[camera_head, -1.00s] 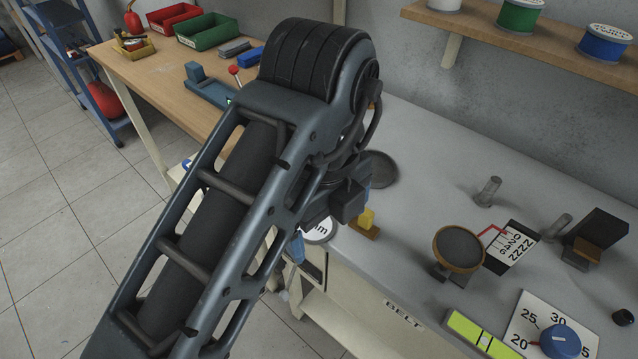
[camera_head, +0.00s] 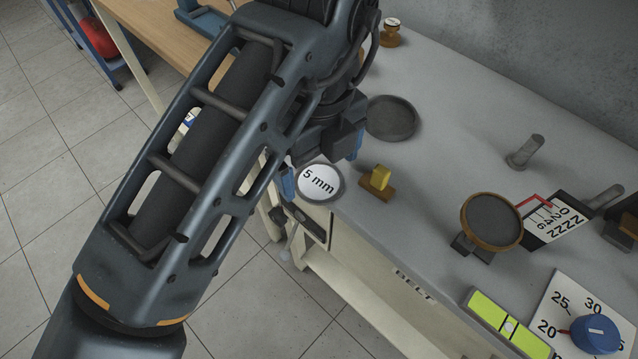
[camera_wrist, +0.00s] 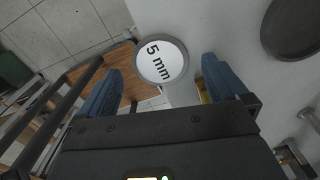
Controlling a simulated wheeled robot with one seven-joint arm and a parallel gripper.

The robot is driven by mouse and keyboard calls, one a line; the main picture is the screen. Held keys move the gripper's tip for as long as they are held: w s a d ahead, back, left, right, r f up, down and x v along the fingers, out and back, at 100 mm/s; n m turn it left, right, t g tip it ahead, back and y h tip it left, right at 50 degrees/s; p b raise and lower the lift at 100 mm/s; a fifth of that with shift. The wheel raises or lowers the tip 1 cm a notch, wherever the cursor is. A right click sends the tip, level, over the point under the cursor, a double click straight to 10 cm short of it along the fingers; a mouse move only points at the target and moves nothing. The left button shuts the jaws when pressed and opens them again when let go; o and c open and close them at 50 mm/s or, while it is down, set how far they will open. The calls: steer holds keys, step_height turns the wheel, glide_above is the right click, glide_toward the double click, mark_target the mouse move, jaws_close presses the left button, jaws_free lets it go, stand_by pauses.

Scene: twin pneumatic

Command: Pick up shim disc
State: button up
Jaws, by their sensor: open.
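The shim disc (camera_head: 320,182) is a round white-faced plate with a dark grey rim, marked "5 mm". It lies at the front edge of the grey bench and seems to overhang it. In the wrist view the disc (camera_wrist: 161,62) is near the top middle, just past and between my fingertips. My gripper (camera_head: 321,166) is open and empty, with blue fingers on either side of the disc in the picture. In the wrist view my gripper (camera_wrist: 163,78) shows both blue fingers spread wide. I cannot tell its exact height over the disc.
A dark round dish (camera_head: 391,118) lies behind the disc. A yellow block on a brown base (camera_head: 378,183) stands close to its right. A brown-rimmed round pad (camera_head: 492,221), a grey post (camera_head: 525,151) and a blue knob (camera_head: 596,335) are farther right.

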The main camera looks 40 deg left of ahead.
mark_target(323, 187)
steer(key=shift+f+b, duration=0.3)
steer(key=shift+f, duration=0.65)
steer(key=shift+c, duration=0.2)
steer(key=c, duration=1.1)
steer(key=shift+r, duration=0.5)
steer(key=r, duration=0.2)
steer(key=d+r, duration=0.1)
steer(key=r, duration=0.1)
steer(key=shift+s+r, duration=0.15)
steer(key=shift+s, duration=0.05)
steer(key=s+d+r, duration=0.1)
steer(key=d+r, duration=0.1)
steer(key=d, duration=0.1)
steer(key=s+d+r+p, duration=0.1)
steer(key=d+r, duration=0.1)
steer(key=d, duration=0.1)
steer(key=s+d+r, duration=0.1)
steer(key=d, duration=0.3)
steer(key=shift+s+r, duration=0.15)
steer(key=shift+r, duration=0.25)
